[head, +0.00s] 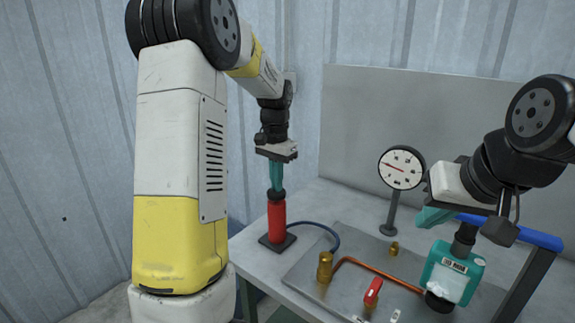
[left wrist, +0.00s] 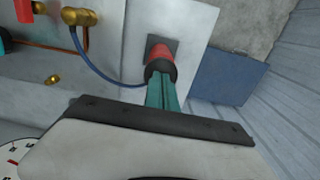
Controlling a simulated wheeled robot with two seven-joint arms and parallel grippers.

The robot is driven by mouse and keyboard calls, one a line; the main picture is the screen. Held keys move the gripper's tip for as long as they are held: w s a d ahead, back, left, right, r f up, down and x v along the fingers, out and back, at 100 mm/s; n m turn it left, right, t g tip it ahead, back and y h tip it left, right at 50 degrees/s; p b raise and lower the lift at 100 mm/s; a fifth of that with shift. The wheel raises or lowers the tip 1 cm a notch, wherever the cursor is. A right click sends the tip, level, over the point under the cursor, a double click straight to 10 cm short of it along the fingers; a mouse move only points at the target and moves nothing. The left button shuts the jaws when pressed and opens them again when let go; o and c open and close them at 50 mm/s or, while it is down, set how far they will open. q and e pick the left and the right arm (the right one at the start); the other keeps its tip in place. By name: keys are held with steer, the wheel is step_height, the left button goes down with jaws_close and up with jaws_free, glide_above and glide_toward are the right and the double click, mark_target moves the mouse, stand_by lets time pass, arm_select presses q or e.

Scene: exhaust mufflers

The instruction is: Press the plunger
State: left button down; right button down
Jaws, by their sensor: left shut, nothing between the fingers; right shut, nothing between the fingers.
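The plunger unit is a red upright cylinder (head: 277,222) with a black top (head: 277,195), on a dark square base at the table's left side. My left gripper (head: 276,187) points straight down over it. Its teal fingers are shut and empty, and their tips meet the black top in the picture. In the left wrist view the shut fingers (left wrist: 160,82) overlap the black top of the red cylinder (left wrist: 160,52); whether they touch or press it I cannot tell. Any plunger rod is hidden. My right gripper (head: 430,217) is shut and empty, above the table's right part.
A blue hose (head: 322,228) runs from the cylinder to a metal plate (head: 315,270) with brass fittings (head: 325,266), a copper pipe (head: 375,270) and a red-handled valve (head: 373,290). A round gauge (head: 402,168) stands behind. A teal device (head: 455,272) sits below my right gripper.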

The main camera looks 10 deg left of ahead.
arm_select(q)
steer(key=shift+s+f, duration=0.1)
steer(key=shift+f, duration=0.1)
step_height(320, 180, up, 14)
steer(key=shift+r, duration=0.2)
stand_by(1.0)
step_height(320, 180, up, 5)
steer(key=shift+r, duration=0.15)
step_height(320, 180, down, 14)
steer(key=shift+f, duration=0.1)
stand_by(0.7)
